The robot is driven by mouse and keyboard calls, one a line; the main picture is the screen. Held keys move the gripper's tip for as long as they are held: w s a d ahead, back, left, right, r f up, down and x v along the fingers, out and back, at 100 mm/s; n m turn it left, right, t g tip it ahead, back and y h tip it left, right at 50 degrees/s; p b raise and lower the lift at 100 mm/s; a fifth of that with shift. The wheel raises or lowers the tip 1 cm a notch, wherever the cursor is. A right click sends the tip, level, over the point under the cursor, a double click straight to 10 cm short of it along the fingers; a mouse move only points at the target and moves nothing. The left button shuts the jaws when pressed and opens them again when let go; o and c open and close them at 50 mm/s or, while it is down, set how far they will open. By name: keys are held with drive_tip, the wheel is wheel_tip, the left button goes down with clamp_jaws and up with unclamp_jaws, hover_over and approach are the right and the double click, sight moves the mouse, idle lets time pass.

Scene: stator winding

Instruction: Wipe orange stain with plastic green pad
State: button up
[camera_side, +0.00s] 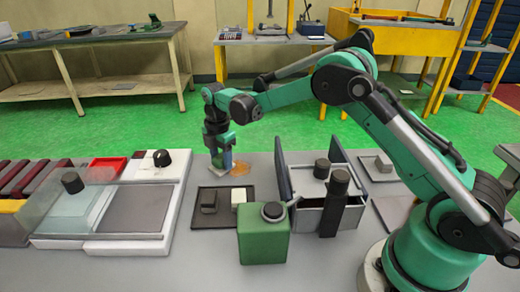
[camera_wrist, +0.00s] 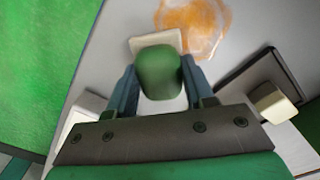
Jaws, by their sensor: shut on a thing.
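The orange stain (camera_wrist: 194,24) is a ring-shaped smear on the grey table, at the top of the wrist view. In the side view the stain (camera_side: 239,168) shows just right of my gripper. My gripper (camera_wrist: 160,88) is shut on the green pad (camera_wrist: 160,72), a rounded green block with a white base plate (camera_wrist: 155,40) showing beyond it. The base's edge lies at the left side of the stain. In the side view my gripper (camera_side: 221,160) points down at the table, and the pad is mostly hidden there.
A dark tray (camera_side: 222,219) with a dark block and a white block (camera_side: 239,196) is in front of the stain. A white device (camera_side: 156,166) stands left. A grey open bin (camera_side: 320,216) and a green canister (camera_side: 263,238) stand right and in front.

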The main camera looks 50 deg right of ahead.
sight(251, 170)
drive_tip(key=shift+s+d+r, duration=0.1)
drive_tip(key=shift+s+d, duration=2.25)
drive_tip(key=shift+s, duration=0.3)
drive_tip(key=shift+a, duration=0.3)
drive_tip(key=shift+w+a, duration=0.25)
drive_tip(key=shift+w, duration=0.05)
drive_tip(key=shift+w+a, duration=2.2)
drive_tip(key=shift+s+d, duration=2.65)
wheel_tip(251, 170, up, 8)
